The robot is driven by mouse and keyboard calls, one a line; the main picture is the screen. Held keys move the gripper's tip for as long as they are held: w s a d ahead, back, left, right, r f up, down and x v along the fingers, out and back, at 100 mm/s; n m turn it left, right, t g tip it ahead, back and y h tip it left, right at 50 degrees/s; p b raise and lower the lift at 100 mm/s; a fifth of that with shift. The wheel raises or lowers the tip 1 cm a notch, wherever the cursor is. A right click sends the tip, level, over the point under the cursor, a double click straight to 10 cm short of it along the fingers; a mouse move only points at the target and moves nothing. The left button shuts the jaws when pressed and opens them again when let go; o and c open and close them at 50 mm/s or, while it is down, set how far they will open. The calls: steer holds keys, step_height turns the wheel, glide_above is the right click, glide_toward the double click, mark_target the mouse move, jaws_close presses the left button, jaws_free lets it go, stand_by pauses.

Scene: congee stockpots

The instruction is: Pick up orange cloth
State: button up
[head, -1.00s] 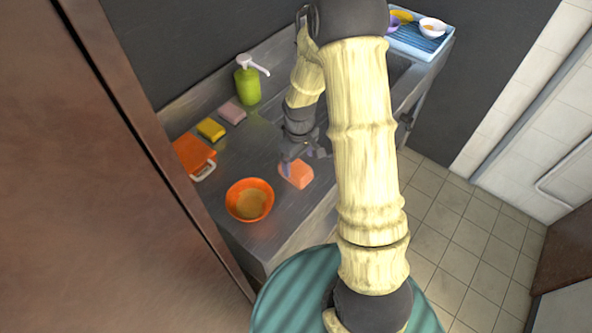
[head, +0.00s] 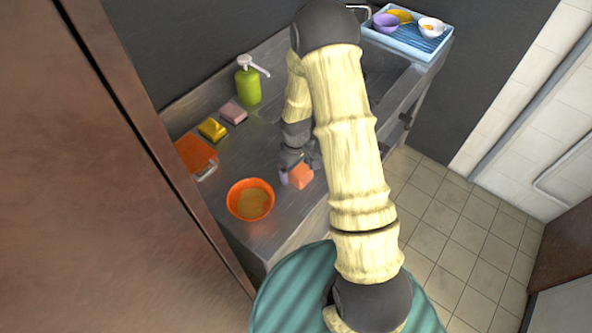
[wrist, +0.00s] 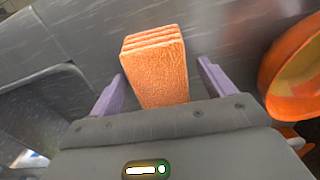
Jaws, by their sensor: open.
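The orange cloth (head: 301,175) is a folded block on the steel counter, right of the orange bowl. In the wrist view the cloth (wrist: 156,68) shows its layered folds and lies between the two purple fingers. My gripper (head: 296,172) is open at the cloth, with a finger on each side of it. In the wrist view a small gap shows between each fingertip of my gripper (wrist: 158,85) and the cloth, most clearly on the right.
An orange bowl (head: 250,200) with tan contents stands close by on the left. A yellow sponge (head: 212,129), a pink sponge (head: 233,113), a green pump bottle (head: 248,84) and an orange board (head: 196,157) are farther back. A blue tray (head: 410,45) with bowls stands beyond the sink.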

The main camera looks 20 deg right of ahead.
steer(key=shift+c, duration=0.4)
steer(key=c, duration=1)
steer(key=shift+r, duration=0.15)
step_height(320, 180, up, 10)
steer(key=shift+f+b, duration=0.1)
steer(key=shift+b, duration=1)
steer(key=shift+o, duration=1)
steer(key=shift+c, duration=0.4)
steer(key=shift+f, duration=0.2)
